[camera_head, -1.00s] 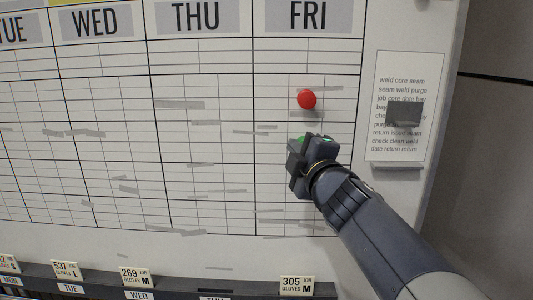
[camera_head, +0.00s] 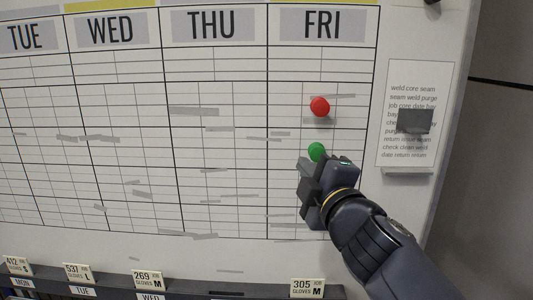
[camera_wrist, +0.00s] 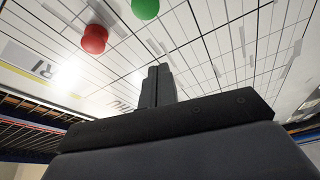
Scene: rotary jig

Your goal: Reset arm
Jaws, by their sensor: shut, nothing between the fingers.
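My gripper (camera_head: 312,183) is shut and empty in front of the lower Friday column of the whiteboard (camera_head: 190,245). Its fingers also show in the wrist view (camera_wrist: 157,82), pressed together with nothing between them. A green round magnet (camera_head: 316,151) is on the board just above my gripper in the head view, partly overlapped by it. A red round magnet (camera_head: 320,107) is higher in the same column. Both magnets show at the top of the wrist view, the red one (camera_wrist: 94,39) left of the green one (camera_wrist: 145,8).
A printed sheet (camera_head: 418,75) with a grey block (camera_head: 415,121) over it is right of the grid. A ledge (camera_head: 240,294) along the board's bottom holds several glove cards, including a 305 M card (camera_head: 307,288). Space left of my gripper is clear.

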